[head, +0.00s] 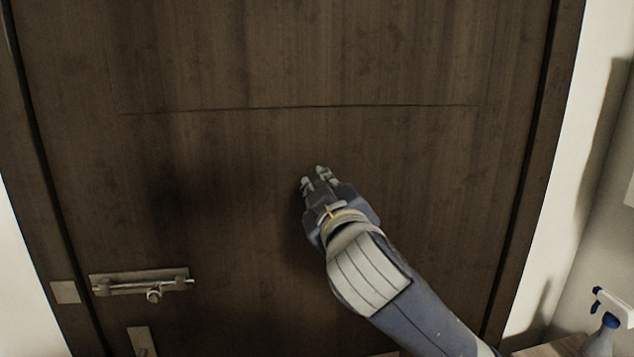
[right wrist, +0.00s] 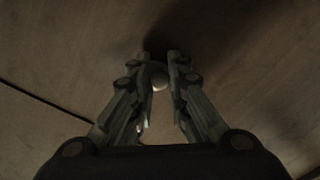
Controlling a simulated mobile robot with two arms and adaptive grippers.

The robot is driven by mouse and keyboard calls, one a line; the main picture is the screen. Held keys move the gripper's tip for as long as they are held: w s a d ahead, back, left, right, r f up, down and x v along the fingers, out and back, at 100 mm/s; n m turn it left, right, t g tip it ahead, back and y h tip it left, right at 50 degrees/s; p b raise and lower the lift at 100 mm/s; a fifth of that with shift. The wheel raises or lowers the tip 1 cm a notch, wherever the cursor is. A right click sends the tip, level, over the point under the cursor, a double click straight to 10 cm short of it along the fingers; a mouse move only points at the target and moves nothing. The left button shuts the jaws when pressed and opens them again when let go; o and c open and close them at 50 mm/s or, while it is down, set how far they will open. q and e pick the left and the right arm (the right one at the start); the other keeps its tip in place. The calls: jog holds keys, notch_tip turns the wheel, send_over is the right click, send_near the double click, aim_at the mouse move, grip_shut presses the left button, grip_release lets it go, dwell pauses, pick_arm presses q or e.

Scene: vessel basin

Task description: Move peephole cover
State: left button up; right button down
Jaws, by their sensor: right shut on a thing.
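My right gripper (head: 315,176) reaches up to the dark wooden door (head: 420,150), near its middle. In the right wrist view, the right gripper (right wrist: 165,65) has its fingertips close to the door surface. It is shut on a small round pale piece, the peephole cover (right wrist: 159,80), which shows between the fingers. In the head view the cover is hidden by the gripper. I cannot tell whether the cover is swung aside or hangs straight. My left gripper is not in view.
A metal slide bolt (head: 142,281) is on the door at lower left, with another metal fitting (head: 143,341) below it. A white and blue spray bottle (head: 606,322) stands at the lower right. The upper door face is clear.

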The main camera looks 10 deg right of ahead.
jog(key=shift+d+n+p, duration=0.25)
jog(key=shift+n+p, duration=0.05)
jog(key=shift+n, duration=0.5)
jog(key=c, duration=1.5)
grip_release()
jog(key=shift+c, duration=0.2)
jog(key=s, duration=0.7)
jog(key=shift+s+d, duration=0.15)
jog(key=shift+s, duration=0.1)
